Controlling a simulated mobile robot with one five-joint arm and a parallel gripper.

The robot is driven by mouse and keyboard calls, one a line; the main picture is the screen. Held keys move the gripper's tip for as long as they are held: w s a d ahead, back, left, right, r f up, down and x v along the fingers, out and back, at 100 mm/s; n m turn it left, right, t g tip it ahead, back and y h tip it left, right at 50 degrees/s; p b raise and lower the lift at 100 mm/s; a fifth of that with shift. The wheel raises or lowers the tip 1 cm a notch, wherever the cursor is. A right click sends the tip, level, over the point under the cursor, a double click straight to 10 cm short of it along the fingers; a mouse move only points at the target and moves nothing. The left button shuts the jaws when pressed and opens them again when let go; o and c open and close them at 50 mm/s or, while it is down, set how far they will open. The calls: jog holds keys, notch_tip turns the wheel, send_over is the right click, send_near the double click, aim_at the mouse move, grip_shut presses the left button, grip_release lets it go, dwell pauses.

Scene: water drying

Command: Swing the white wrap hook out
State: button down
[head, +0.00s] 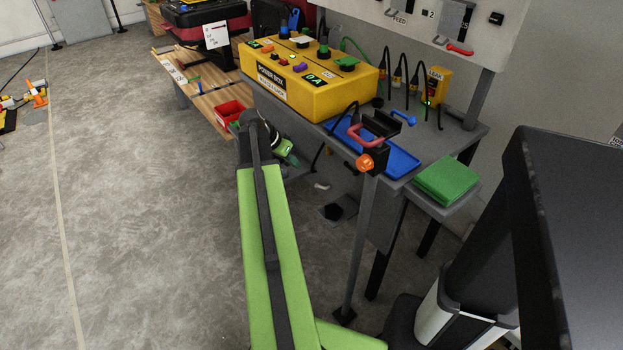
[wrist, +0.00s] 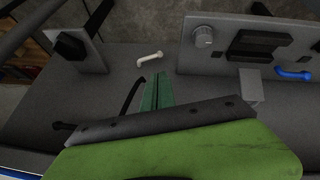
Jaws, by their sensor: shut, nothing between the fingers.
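The white wrap hook (wrist: 149,57) is a small pale bar on the dark grey surface, near the top middle of the wrist view. My gripper (wrist: 157,76) is shut and empty. Its green fingertips point towards the hook, just below and slightly right of it in the picture, with a small gap seeming to lie between. In the head view my gripper (head: 288,154) is beside the bench's front. A small white piece (head: 321,186) low under the bench may be the same hook; I cannot tell for sure.
A grey panel with a round knob (wrist: 203,37) stands right of my fingers, with a blue hook (wrist: 294,73) beyond. Another grey panel (wrist: 82,45) stands at left. The yellow power box (head: 310,77) and blue tray (head: 400,160) lie on the bench.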

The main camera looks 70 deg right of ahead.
jog(key=s+b+x, duration=0.1)
jog(key=b+x, duration=1)
jog(key=x, duration=0.2)
jog(key=shift+s, duration=0.2)
jog(key=shift+a+f, duration=0.1)
jog(key=shift+f, duration=0.05)
